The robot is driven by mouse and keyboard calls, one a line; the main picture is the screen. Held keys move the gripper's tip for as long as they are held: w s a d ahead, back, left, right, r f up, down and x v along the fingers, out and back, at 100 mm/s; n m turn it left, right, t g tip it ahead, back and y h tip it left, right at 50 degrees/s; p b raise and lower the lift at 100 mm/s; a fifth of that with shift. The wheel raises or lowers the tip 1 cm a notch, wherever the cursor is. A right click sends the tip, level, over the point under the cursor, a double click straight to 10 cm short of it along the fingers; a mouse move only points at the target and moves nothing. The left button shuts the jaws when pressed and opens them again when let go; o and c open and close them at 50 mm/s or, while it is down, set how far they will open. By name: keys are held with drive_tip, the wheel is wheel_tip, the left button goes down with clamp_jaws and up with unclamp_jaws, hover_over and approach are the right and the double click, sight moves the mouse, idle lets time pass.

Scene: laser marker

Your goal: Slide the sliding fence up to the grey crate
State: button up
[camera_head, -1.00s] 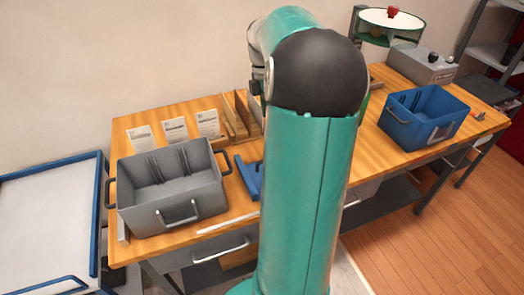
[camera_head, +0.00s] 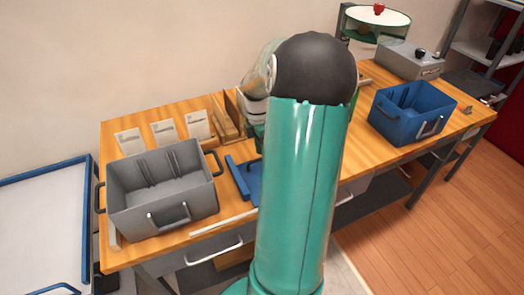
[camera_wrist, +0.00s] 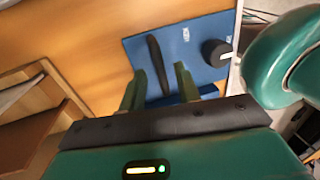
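The grey crate (camera_head: 165,195) stands at the left end of the wooden workbench. To its right, apart from it, is the blue sliding fence (camera_head: 237,180), with an upright blue edge and a flat plate partly hidden by my arm. In the wrist view the blue plate (camera_wrist: 195,45) carries a black bar handle (camera_wrist: 158,62) and a round black knob (camera_wrist: 216,52). My gripper (camera_wrist: 160,88) is open, its two green fingers on either side of the handle's near end. I cannot tell whether they touch it. In the head view my arm hides the fingers.
A blue crate (camera_head: 410,112) and a grey machine box (camera_head: 411,60) are on the right of the bench. A pale strip (camera_head: 222,222) lies along the front edge.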

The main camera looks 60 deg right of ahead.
sight(235, 171)
drive_tip(key=shift+f, duration=0.35)
clamp_jaws()
drive_tip(key=shift+a, duration=0.1)
drive_tip(key=w+a, duration=0.1)
drive_tip(key=a, duration=0.1)
drive_tip(key=w+a, duration=0.2)
drive_tip(key=a, duration=0.1)
drive_tip(key=w+a, duration=0.1)
drive_tip(key=a, duration=0.2)
drive_tip(key=shift+w, duration=0.4)
